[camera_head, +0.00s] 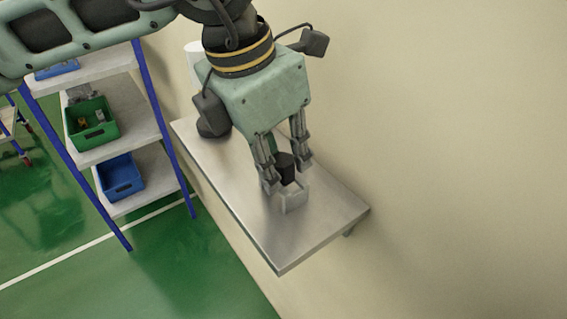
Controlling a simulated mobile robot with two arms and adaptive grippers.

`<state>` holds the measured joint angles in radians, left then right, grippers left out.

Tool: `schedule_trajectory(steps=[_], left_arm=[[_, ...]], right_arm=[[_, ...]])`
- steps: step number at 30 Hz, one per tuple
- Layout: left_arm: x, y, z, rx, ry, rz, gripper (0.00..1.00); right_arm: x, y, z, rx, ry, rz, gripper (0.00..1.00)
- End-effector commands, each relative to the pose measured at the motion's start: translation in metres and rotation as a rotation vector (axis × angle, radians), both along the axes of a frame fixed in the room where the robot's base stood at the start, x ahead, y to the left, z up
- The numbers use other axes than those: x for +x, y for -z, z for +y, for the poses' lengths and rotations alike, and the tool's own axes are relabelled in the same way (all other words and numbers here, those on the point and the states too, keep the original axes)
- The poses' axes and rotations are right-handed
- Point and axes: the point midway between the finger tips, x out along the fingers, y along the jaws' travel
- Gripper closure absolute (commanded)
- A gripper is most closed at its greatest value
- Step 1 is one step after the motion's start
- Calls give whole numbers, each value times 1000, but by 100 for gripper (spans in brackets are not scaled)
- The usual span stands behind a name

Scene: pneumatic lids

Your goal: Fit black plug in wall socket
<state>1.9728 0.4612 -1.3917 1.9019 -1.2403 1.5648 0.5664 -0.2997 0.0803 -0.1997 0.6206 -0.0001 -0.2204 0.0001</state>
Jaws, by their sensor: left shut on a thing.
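My left gripper (287,176) comes down from the upper left over a metal shelf on the wall. It is shut on the black plug (285,166), which sits between its fingers. A small light grey box-shaped socket (293,198) stands on the shelf just below the plug. The plug's lower end is at the socket's upper edge; I cannot tell whether it is inside the opening. My right gripper is not in view.
The metal shelf (290,245) has clear room at its front end. A dark round object (212,128) stands at its far end. On the left, a blue-framed rack holds a green bin (92,135) and a blue bin (121,180). The beige wall (450,150) fills the right side.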

Motion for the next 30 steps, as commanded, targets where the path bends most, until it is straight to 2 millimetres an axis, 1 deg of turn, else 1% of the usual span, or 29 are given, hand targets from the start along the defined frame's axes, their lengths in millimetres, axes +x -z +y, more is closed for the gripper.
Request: schedule_trajectory(steps=[5,24,30], left_arm=[[0,-7,0,-1,0,-1,100],[0,-45,0,1,0,-1,100],[0,-46,0,0,0,0,100]], right_arm=[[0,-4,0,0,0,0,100],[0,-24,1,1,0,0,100],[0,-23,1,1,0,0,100]])
